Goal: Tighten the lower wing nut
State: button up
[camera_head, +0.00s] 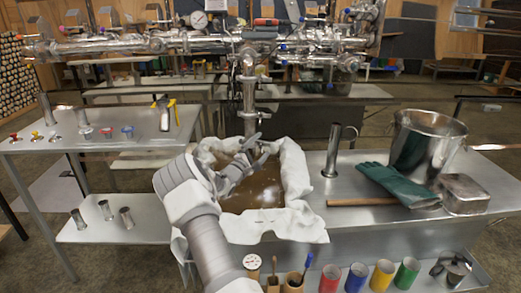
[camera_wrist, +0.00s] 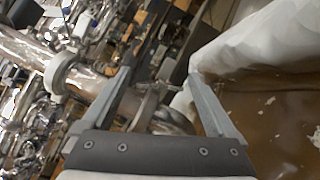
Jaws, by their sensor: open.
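A shiny vertical pipe (camera_head: 249,92) comes down from the pipework to the white-lined basin. A small metal wing-like part (camera_head: 263,115) sticks out to the right low on this pipe; it may be the lower wing nut, but it is too small to be sure. My gripper (camera_head: 257,150) is open and empty below it, over the near edge of the pipe's end. In the wrist view my gripper (camera_wrist: 160,76) has its two fingers spread wide. Small metal parts show beyond the gap between the fingertips, blurred, and I cannot tell the nut among them.
The basin's white cloth (camera_head: 293,175) surrounds brown liquid (camera_head: 258,195) beneath my gripper. Dense pipework with a gauge (camera_head: 198,20) fills the back. A steel bucket (camera_head: 425,140), green gloves (camera_head: 398,184) and a metal tin (camera_head: 463,195) occupy the right bench. Side table (camera_head: 90,145) stands left.

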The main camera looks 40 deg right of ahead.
jog(key=c, duration=1.4)
jog(key=shift+o, duration=0.2)
jog(key=shift+f+m+y+b, duration=0.15)
jog(key=shift+m+y+b, duration=0.15)
jog(key=shift+m+b, duration=0.85)
jog(key=shift+m+g+y+b, duration=0.3)
jog(key=shift+m+g+b, duration=0.2)
jog(key=shift+m, duration=0.25)
jog(key=o, duration=1.4)
jog(key=shift+c, duration=0.2)
jog(key=shift+a, duration=0.1)
jog(key=p+v, duration=0.3)
jog(key=v, duration=1.4)
jog(key=shift+s, duration=0.2)
